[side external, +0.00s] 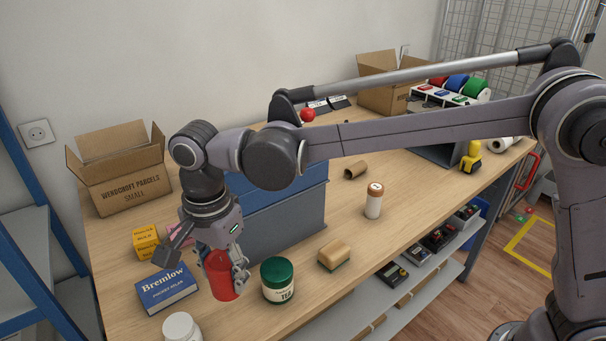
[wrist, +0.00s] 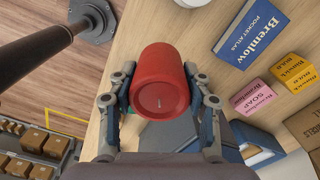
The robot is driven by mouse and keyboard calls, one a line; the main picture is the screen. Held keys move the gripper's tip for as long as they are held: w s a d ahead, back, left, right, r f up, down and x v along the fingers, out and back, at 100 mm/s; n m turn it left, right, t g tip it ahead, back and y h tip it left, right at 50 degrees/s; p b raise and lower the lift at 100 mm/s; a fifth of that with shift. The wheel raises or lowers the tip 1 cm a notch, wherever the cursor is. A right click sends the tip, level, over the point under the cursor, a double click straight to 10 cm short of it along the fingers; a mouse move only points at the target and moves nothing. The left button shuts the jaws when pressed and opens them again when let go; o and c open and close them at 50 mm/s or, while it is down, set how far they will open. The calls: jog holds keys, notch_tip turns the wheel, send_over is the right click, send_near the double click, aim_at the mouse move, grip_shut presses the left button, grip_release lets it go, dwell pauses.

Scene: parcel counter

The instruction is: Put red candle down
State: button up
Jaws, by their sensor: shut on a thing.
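The red candle (side external: 221,274) is a thick red cylinder held in my gripper (side external: 222,268) at the left front of the wooden counter. In the wrist view the red candle (wrist: 161,84) fills the middle, with its end toward the camera and a finger of my gripper (wrist: 160,95) on each side. The fingers are shut on it. In the side view it hangs roughly upright between the blue Bremlow book and the green-lidded jar. I cannot tell whether its lower end touches the counter.
A blue Bremlow book (side external: 167,288) lies left of the candle and a green-lidded tea jar (side external: 278,280) stands close on its right. A white-lidded jar (side external: 182,327) is in front. A blue-grey box (side external: 283,225) stands behind. A sponge (side external: 334,254) and a white bottle (side external: 373,201) are farther right.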

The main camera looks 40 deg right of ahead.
jog(key=shift+f, duration=3.8)
jog(key=shift+f, duration=0.25)
jog(key=o, duration=1.2)
jog(key=shift+o, duration=0.2)
